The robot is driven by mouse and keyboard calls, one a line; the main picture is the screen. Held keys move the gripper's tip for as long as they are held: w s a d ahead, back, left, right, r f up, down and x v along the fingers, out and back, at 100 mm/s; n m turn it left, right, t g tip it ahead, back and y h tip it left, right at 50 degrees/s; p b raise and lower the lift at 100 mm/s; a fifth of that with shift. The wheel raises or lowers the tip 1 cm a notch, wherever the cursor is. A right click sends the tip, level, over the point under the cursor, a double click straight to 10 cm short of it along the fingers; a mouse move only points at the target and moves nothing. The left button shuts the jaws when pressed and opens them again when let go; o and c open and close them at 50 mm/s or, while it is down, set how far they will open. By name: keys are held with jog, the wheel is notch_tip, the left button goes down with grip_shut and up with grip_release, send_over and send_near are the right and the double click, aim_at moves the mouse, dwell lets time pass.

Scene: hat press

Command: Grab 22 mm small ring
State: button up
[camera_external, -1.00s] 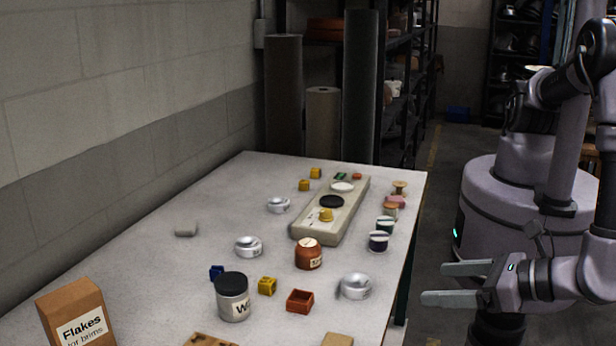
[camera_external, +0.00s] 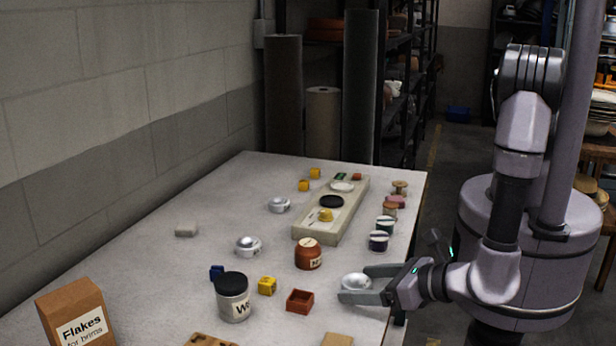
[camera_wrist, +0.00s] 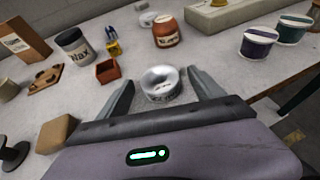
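A silver ring-like piece (camera_external: 354,281) sits on the table near its right edge. My gripper (camera_external: 353,284) is open, with one finger on each side of this piece. In the wrist view my gripper (camera_wrist: 160,80) shows gaps between fingers and piece. Two similar silver pieces stand farther back, one at mid-table (camera_external: 248,246) and one beyond it (camera_external: 279,205). I cannot tell their sizes.
A red-brown open box (camera_external: 300,302), an orange-brown jar (camera_external: 308,254) and a tan block (camera_external: 337,339) stand near the silver piece. Dark-banded tubs (camera_external: 379,241) line the right edge. A wax jar (camera_external: 233,297) is farther left. The left part of the table is mostly clear.

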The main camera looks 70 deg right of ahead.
jog(key=c, duration=1.6)
